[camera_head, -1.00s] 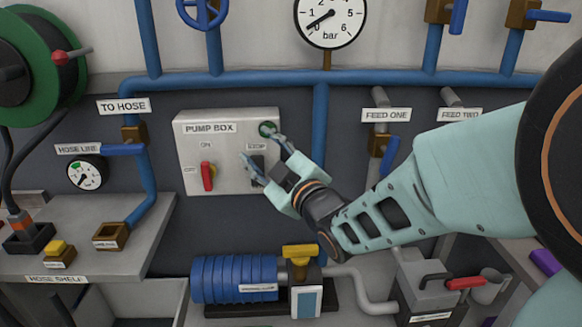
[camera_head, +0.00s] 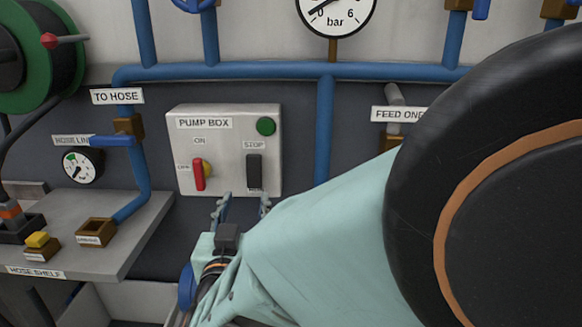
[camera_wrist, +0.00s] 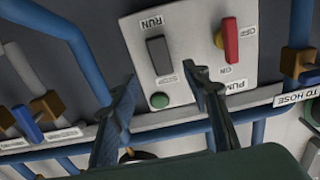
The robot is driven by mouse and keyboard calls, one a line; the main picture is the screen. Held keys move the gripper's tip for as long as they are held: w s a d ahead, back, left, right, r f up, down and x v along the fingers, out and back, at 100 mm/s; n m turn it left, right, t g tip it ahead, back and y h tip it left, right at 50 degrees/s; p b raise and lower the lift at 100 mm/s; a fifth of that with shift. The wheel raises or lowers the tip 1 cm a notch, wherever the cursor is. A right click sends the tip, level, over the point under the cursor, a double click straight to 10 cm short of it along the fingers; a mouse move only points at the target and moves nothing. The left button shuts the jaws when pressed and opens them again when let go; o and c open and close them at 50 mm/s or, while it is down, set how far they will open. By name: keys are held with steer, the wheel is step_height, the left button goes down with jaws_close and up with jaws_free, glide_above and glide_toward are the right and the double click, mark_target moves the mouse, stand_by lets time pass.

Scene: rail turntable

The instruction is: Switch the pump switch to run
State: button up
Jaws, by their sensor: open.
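The grey pump box (camera_head: 225,140) is on the dark wall, left of the middle in the head view. It carries a black rocker switch (camera_head: 255,171) marked STOP above. In the wrist view the rocker (camera_wrist: 159,54) appears upside down, with RUN at its other end. I cannot tell which side is pressed. My gripper (camera_head: 243,204) is open and empty below the box's lower edge in the head view. In the wrist view the fingers (camera_wrist: 163,82) are spread, with the rocker ahead between and beyond the tips. No contact shows.
The box also has a red rotary handle (camera_head: 199,174) marked ON and OFF, left of the rocker, and a green round button or lamp (camera_head: 266,126). Blue pipes (camera_head: 325,130) run right of and above it. A hose shelf (camera_head: 100,235) juts out at left.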

mark_target(254, 175)
steer(key=w, duration=1)
steer(key=shift+w+a, duration=0.3)
steer(key=shift+w, duration=0.05)
steer(key=shift+c, duration=0.5)
